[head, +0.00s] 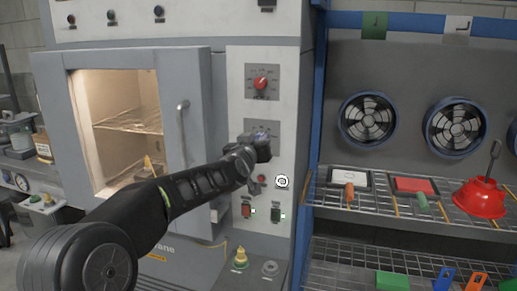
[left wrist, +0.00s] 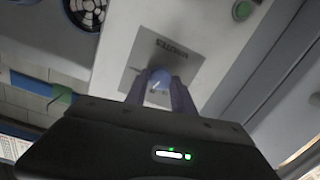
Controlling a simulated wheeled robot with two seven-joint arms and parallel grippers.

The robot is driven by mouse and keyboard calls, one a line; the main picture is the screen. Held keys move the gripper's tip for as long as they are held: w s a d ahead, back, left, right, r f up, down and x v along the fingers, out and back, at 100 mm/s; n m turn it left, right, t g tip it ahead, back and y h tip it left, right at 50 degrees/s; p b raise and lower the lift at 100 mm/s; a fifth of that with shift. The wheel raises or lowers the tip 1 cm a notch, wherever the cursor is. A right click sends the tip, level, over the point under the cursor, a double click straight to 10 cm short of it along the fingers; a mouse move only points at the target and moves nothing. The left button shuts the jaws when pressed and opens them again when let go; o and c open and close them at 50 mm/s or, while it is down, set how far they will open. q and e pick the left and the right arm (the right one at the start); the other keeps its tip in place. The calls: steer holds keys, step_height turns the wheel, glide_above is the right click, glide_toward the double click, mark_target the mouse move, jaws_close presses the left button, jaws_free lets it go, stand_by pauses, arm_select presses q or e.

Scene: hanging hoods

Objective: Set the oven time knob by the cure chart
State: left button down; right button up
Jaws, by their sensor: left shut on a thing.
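The oven (head: 185,60) stands at the left with a control panel (head: 235,90) on its right side. The panel's upper knob (head: 260,83) is red with a white pointer on a grey dial plate. A lower dial plate (head: 250,126) bears a blue knob (left wrist: 160,88), partly hidden in the head view. My left gripper (head: 264,142) reaches it. In the left wrist view its two fingers (left wrist: 160,92) close around the blue knob, in front of a grey plate (left wrist: 165,57) with inverted lettering. Most dial marks are hidden or too small to read. I cannot make out a cure chart.
Below the knobs are a small red button (head: 262,178), a round black-and-white device (head: 282,181), and red (head: 246,210) and green (head: 276,213) switches. The oven door (head: 185,135) has a vertical handle. A blue-framed wire rack (head: 400,205) with fans and tools stands close on the right.

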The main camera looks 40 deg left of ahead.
arm_select(q)
steer(key=shift+a+f+n+h+b, duration=0.1)
steer(key=shift+n+h+b, duration=0.25)
steer(key=shift+n+b, duration=1.9)
steer(key=shift+a+f+n+h+b, duration=0.1)
steer(key=shift+n+h+b, duration=0.55)
steer(key=shift+n, duration=2.8)
steer(key=shift+r+y+b, duration=0.1)
steer(key=shift+y+b, duration=0.2)
steer(key=c, duration=1.1)
jaws_free()
steer(key=shift+s, duration=0.1)
